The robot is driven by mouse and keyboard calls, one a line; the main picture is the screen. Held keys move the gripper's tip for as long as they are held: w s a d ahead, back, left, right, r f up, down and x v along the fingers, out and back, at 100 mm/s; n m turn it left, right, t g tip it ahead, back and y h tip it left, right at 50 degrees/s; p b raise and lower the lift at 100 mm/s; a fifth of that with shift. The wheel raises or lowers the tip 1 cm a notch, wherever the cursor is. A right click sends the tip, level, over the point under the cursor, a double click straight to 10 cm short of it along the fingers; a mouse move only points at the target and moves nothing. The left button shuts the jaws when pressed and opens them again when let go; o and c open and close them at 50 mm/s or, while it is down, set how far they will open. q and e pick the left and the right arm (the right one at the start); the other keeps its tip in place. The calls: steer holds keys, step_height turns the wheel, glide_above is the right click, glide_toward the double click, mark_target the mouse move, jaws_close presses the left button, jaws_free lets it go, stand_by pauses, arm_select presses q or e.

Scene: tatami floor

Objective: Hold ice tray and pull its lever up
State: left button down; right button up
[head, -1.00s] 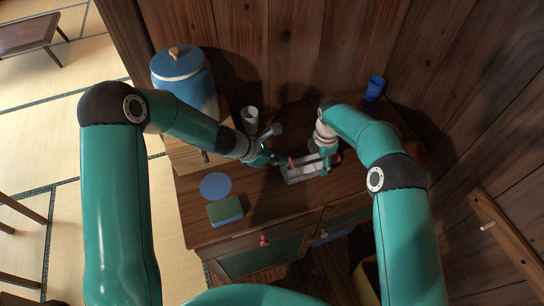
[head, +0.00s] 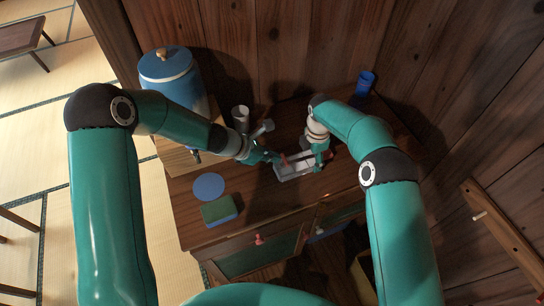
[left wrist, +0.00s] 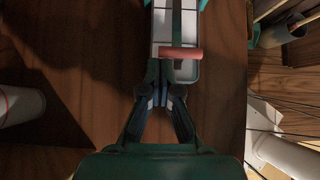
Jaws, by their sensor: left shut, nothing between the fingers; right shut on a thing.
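The ice tray (head: 293,172) is a pale, narrow tray on the brown cabinet top. It also shows at the top of the left wrist view (left wrist: 162,22), with a grey lever bar along it that ends in a red cross handle (left wrist: 182,53). My left gripper (head: 275,159) is at the tray's left end; in the left wrist view its fingertips (left wrist: 166,93) are shut and empty, just below the red handle. Whether they touch the tray is unclear. My right gripper (head: 321,166) is shut on the tray toward its right end; its fingertips are partly hidden.
A blue lidded jar (head: 172,72) stands at the back left, with a pale cup (head: 240,118) beside it. A blue cup (head: 365,83) stands at the back right. A blue disc (head: 208,186) and a green-and-blue sponge (head: 218,210) lie front left. Wooden walls stand close behind.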

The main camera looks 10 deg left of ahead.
arm_select(q)
steer(key=shift+w+d+r, duration=0.1)
steer(key=shift+d+r, duration=0.1)
steer(key=shift+r, duration=0.35)
steer(key=shift+w+d+r, duration=0.1)
steer(key=shift+d+r, duration=0.05)
steer(key=shift+r, duration=0.35)
steer(key=r, duration=0.1)
steer(key=d+r, duration=0.1)
steer(key=w+r, duration=0.1)
steer(key=shift+d, duration=0.3)
steer(key=shift+w+d+r, duration=0.25)
steer(key=shift+d+r, duration=0.1)
steer(key=shift+r, duration=0.15)
steer(key=shift+w+d+r, duration=0.2)
steer(key=shift+d+r, duration=0.1)
steer(key=shift+r, duration=0.15)
step_height(320, 180, up, 11)
steer(key=s+a, duration=0.1)
steer(key=a, duration=0.1)
steer(key=shift+s, duration=0.1)
arm_select(e)
steer(key=o, duration=1.5)
